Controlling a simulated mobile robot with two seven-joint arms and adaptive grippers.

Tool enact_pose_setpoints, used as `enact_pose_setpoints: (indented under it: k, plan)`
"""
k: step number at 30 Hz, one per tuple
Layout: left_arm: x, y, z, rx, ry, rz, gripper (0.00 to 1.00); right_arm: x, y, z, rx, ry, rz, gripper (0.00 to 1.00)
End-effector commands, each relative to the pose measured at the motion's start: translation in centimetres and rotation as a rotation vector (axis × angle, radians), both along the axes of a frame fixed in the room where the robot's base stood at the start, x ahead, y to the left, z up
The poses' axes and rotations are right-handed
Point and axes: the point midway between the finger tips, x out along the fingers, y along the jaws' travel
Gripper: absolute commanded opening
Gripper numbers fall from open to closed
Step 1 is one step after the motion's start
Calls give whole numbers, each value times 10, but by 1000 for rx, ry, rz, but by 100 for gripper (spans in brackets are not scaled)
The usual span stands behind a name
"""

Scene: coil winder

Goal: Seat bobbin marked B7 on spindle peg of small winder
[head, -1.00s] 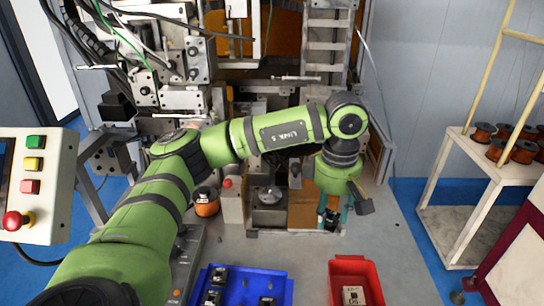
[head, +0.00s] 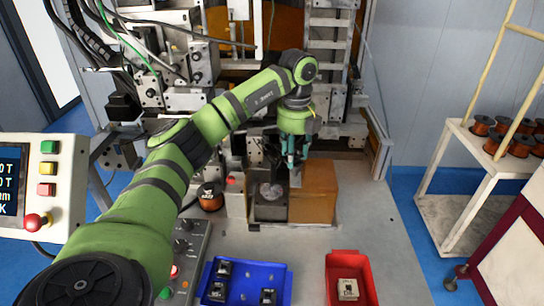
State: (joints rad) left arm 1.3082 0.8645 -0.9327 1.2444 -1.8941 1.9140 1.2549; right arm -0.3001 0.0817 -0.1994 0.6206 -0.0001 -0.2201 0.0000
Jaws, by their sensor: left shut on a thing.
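My left gripper (head: 291,156) is shut on a small piece, probably a bobbin. The fingers mostly hide it and no marking can be read. The gripper points down, just right of and above a small grey station with a round top (head: 271,191), which looks like the small winder. Its spindle peg is too small to make out clearly. Several dark bobbins with pale labels lie in the blue bin (head: 284,289). One pale piece (head: 347,288) lies in the red bin (head: 369,278). No B7 marking is legible. My right gripper is out of view.
An orange-brown block (head: 317,193) stands right of the station, close to the gripper. A copper-wound bobbin (head: 209,196) stands left of it. Winder frames rise behind. A control panel (head: 39,188) is at left and a cart (head: 448,205) with copper spools at right. The right tabletop is clear.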

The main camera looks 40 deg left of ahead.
Motion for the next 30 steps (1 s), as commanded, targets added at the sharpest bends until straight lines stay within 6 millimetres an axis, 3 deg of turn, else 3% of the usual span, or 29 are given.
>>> enact_pose_setpoints:
  k: [7, 13, 18, 30]
  plan:
    - [-4, 37, 4, 2, 2, 587, 31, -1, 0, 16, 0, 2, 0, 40]
    - [-9, 57, -26, 6, 6, 957, 31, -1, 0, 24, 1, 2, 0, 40]
    - [-11, 63, -53, 5, 0, 1057, 31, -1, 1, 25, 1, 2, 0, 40]
    - [-11, 63, -81, 3, -1, 1068, 31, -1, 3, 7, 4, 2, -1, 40]
